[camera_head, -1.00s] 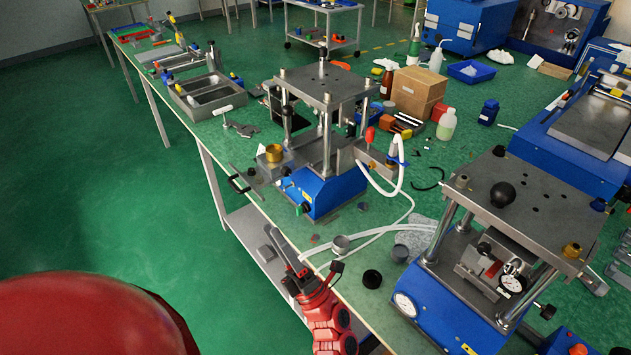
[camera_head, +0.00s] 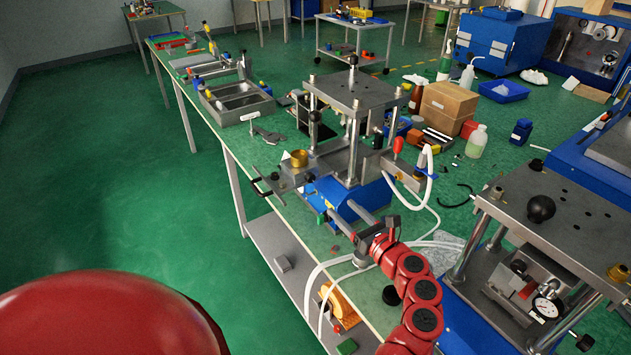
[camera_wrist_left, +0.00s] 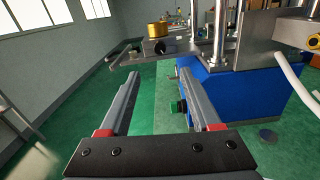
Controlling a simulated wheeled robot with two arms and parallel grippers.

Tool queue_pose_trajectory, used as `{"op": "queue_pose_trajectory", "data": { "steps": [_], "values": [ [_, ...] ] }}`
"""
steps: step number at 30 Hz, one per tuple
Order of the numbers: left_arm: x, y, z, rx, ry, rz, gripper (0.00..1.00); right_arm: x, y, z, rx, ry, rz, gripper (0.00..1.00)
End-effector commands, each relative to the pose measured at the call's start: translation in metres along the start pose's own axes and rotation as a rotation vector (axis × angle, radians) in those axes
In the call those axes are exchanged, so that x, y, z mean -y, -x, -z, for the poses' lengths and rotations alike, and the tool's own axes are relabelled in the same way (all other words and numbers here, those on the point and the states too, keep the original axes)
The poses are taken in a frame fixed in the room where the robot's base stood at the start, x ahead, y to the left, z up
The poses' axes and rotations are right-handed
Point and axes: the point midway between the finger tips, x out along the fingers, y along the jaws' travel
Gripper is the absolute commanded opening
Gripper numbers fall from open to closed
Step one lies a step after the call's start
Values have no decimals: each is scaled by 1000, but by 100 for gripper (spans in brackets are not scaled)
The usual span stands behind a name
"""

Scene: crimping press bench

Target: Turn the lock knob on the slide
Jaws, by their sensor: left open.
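The small press (camera_head: 345,190) has a blue base, steel posts and a top plate. A grey slide block (camera_head: 290,177) with a brass cup (camera_head: 299,158) sticks out at its left side. In the left wrist view, a small dark knob (camera_wrist_left: 160,47) shows on the block below the brass cup (camera_wrist_left: 158,30); I take it for the lock knob. My left gripper (camera_head: 342,212) is open and empty in front of the blue base. In the left wrist view its fingers (camera_wrist_left: 158,76) point toward the slide, apart from the knob. My right gripper is out of view.
A green knob (camera_wrist_left: 181,106) sits low on the blue base. A white hose (camera_head: 427,180) loops beside the press. A second press (camera_head: 545,215) with a gauge stands at the right. Open floor (camera_head: 130,210) lies left of the bench.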

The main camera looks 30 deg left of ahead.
Motion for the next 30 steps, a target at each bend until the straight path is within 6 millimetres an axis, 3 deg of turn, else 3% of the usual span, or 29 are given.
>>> {"op": "queue_pose_trajectory", "data": {
  "steps": [9,15,21,30],
  "values": [
    [-2,-80,-5,4,-5,-5,64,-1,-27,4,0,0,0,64],
    [-1,-116,-4,4,-5,-2,64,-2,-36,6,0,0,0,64],
    [0,-133,-2,3,-4,0,64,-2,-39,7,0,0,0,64],
    [-1,-136,0,2,-4,-1,64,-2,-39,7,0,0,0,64]
  ]
}}
